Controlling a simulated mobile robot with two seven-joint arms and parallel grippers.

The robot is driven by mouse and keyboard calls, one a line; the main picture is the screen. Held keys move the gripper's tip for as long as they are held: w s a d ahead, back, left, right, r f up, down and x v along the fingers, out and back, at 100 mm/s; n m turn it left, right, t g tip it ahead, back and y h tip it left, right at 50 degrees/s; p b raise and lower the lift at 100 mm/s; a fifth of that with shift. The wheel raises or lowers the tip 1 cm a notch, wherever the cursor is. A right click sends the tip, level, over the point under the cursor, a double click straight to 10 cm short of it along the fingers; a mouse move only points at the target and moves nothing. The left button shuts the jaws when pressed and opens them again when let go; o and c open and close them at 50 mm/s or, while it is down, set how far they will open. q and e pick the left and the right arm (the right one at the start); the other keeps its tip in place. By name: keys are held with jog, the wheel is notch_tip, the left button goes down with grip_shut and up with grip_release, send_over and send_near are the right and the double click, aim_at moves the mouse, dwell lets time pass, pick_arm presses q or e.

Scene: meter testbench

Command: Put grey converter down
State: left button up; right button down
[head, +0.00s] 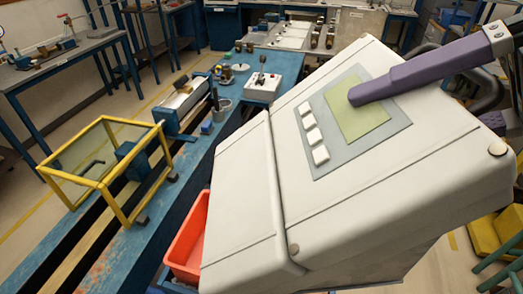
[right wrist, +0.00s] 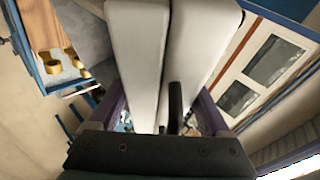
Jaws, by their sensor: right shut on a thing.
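The grey converter (head: 238,190) is a large light-grey box that fills the right of the head view. Its front has a green-yellow screen and several white buttons, and it is tilted. My right gripper (head: 362,93) is shut on it. One purple finger lies across the screen; the other finger is hidden behind the box. In the right wrist view the pale converter (right wrist: 143,60) stands between the two purple fingers of my right gripper (right wrist: 160,108). The converter hides what lies under and behind it. My left gripper is not in view.
A long blue bench (head: 128,252) runs along the left, bearing a yellow-framed clear box (head: 150,133), a small white box with a knob (head: 262,82) and other apparatus. A red-orange bin (head: 188,240) is close to the converter's left side. Another grey-topped table (head: 55,68) stands at the upper left.

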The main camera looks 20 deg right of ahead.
jog(key=w+d+f+m+t+h+b, duration=0.1)
jog(key=w+d+f+m+b, duration=0.2)
jog(key=f+b, duration=0.7)
jog(key=w+d+f+m+t+h+b, duration=0.1)
jog(key=w+d+f+b, duration=0.2)
jog(key=w+f+b, duration=0.5)
notch_tip(320, 180, down, 21)
jog(key=s+b, duration=0.2)
jog(key=b, duration=0.4)
jog(key=shift+r, duration=0.2)
jog(key=shift+a, duration=0.1)
jog(key=shift+f, duration=0.2)
grip_release()
jog(key=shift+s+f, duration=0.2)
